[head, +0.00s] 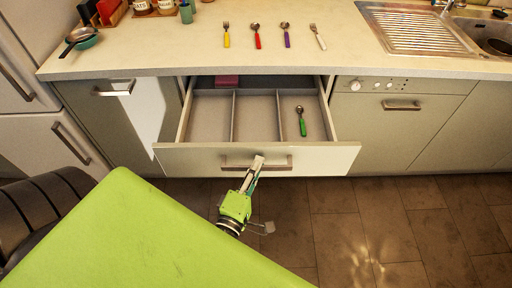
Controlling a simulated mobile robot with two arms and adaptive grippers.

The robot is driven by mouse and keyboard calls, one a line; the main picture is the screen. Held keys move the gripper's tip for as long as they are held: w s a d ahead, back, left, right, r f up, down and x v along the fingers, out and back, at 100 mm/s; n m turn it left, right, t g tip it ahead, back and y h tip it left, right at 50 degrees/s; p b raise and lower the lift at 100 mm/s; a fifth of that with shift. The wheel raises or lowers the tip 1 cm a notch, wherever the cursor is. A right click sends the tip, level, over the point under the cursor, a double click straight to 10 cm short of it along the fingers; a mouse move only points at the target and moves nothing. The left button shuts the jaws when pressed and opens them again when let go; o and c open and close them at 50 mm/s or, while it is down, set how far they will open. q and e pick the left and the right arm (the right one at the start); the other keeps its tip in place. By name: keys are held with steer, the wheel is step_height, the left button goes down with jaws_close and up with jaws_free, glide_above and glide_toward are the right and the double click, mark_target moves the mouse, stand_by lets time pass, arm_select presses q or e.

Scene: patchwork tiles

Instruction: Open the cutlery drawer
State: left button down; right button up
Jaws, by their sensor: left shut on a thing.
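The cutlery drawer (200,158) stands pulled out below the worktop in the head view. Its inside shows long compartments split by thin dividers. A green-handled spoon (302,122) lies in the right compartment, and a dark red item (227,81) lies at the back left. The metal bar handle (280,163) is on the drawer front. My left gripper (255,165) is at the middle of this handle and shut on it. The green wrist below it shows, but the fingertips are small. My right gripper is not in view.
On the worktop (150,55) lie a yellow-handled fork (226,36), red-handled spoon (257,38), purple-handled spoon (286,36) and white-handled fork (318,38). A dishwasher (400,125) stands right of the drawer. The tiled floor (400,220) in front is clear at the right.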

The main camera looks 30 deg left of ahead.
arm_select(q)
steer(key=s+d, duration=0.3)
steer(key=s, duration=0.2)
steer(key=shift+s+d, duration=0.25)
steer(key=shift+s, duration=0.1)
steer(key=c, duration=2)
jaws_free()
steer(key=shift+o, duration=0.2)
steer(key=s+d, duration=0.2)
steer(key=s, duration=0.9)
steer(key=shift+s, duration=0.4)
steer(key=shift+f, duration=0.1)
